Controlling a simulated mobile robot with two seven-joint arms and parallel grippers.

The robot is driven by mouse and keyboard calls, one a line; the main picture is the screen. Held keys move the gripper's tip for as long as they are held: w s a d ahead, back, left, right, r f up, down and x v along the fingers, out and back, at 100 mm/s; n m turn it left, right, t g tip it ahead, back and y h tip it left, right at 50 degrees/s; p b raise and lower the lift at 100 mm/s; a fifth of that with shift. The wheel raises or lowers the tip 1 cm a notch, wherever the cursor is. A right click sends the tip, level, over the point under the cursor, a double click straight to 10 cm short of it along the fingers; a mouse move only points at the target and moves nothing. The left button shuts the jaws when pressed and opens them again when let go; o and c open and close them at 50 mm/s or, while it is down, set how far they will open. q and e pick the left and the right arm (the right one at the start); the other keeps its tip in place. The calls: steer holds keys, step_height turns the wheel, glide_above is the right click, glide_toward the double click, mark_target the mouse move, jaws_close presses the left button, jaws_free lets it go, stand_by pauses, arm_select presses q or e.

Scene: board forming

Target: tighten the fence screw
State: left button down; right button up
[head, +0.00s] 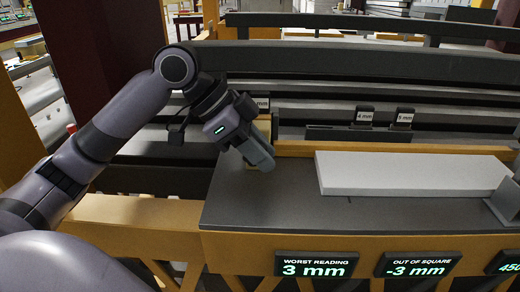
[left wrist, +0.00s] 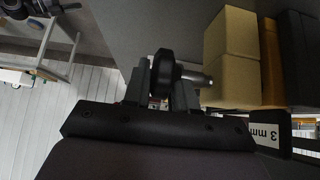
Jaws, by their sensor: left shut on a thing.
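The fence screw shows in the left wrist view as a black round knob (left wrist: 164,68) with a metal shaft (left wrist: 196,80) pointing toward a tan block (left wrist: 230,58). My left gripper (left wrist: 162,85) is shut on the knob, one finger on each side. In the head view my left gripper (head: 262,158) is at the left end of the dark table (head: 270,205), and hides the screw there. A wooden fence bar (head: 390,149) runs along the back of the table. A white board (head: 410,174) lies flat in front of it. My right gripper is not in view.
Displays on the front rail read "WORST READING 3 mm" (head: 316,266) and "OUT OF SQUARE -3 mm" (head: 418,265). Tags marked 4 mm (head: 364,116) and 5 mm (head: 404,117) stand behind the fence. A grey bracket (head: 507,198) sits by the board's right end. The table's front left is clear.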

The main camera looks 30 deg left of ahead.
arm_select(q)
steer(key=g+y, duration=0.1)
steer(key=y, duration=0.1)
steer(key=g+y, duration=0.1)
steer(key=shift+d+f+g+y, duration=0.15)
steer(key=shift+g+y, duration=0.15)
steer(key=shift+y, duration=0.1)
steer(key=g+y, duration=0.2)
steer(key=y, duration=0.1)
steer(key=shift+f, duration=0.2)
steer(key=g+y, duration=0.1)
steer(key=y, duration=0.1)
steer(key=g+y, duration=0.1)
steer(key=y, duration=0.1)
steer(key=shift+f, duration=0.3)
steer(key=shift+f+g+y, duration=0.25)
steer(key=shift+g+y, duration=0.65)
steer(key=shift+y, duration=0.4)
steer(key=shift+s+f, duration=0.1)
steer(key=c, duration=1.3)
jaws_free()
steer(key=shift+r, duration=0.35)
